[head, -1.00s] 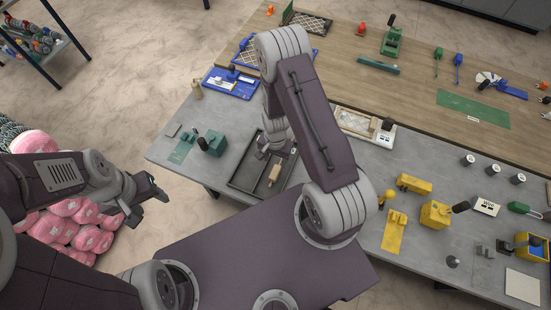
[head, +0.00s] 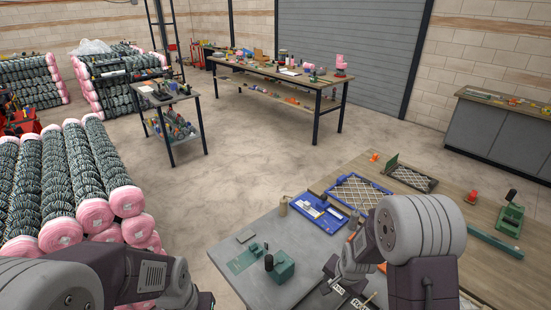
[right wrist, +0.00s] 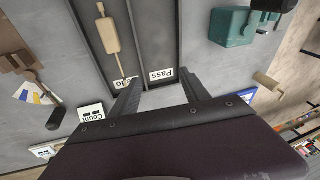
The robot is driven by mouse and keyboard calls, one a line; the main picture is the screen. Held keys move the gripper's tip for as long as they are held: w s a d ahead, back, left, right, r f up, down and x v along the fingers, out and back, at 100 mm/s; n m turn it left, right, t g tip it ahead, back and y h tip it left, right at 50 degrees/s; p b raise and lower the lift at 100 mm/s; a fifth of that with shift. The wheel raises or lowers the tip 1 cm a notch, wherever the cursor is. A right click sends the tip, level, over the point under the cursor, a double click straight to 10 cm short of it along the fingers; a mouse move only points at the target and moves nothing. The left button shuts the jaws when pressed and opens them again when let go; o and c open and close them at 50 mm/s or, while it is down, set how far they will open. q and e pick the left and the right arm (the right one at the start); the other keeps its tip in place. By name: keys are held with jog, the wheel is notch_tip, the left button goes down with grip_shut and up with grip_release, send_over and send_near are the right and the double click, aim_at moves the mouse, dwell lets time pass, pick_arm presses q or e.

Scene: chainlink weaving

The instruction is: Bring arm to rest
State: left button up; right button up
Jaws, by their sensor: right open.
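My right gripper (head: 338,284) hangs over the near grey table in the head view, beside my bent right arm. In the right wrist view its two dark fingers (right wrist: 160,98) stand apart with nothing between them. Below them is a dark divided tray (right wrist: 129,30) with a "Pass" label and a second, partly covered label. A wooden-handled tool (right wrist: 109,35) lies in one compartment. My left gripper (head: 205,300) shows only in part at the bottom edge of the head view, so its jaws are unclear.
A green block device (head: 282,268) stands on the grey table (head: 250,222), left of my right gripper. A blue tray (head: 320,211) and a mesh panel (head: 360,192) lie farther back. Pink-ended mesh rolls (head: 92,213) are stacked at left. The floor between is clear.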

pick_arm(q)
notch_tip(320, 180, down, 8)
jog(key=b, duration=0.4)
jog(key=shift+r+b, duration=0.2)
jog(key=shift+b, duration=0.2)
pick_arm(e)
jog(key=s+a+n+g, duration=0.1)
jog(key=s+n+g, duration=0.1)
jog(key=s+n, duration=0.6)
jog(key=s, duration=0.6)
jog(key=shift+a+r+n, duration=0.2)
jog(key=shift+r+n, duration=0.05)
jog(key=shift+n, duration=0.05)
pick_arm(q)
jog(key=shift+s, duration=0.15)
pick_arm(e)
jog(key=shift+s, duration=0.2)
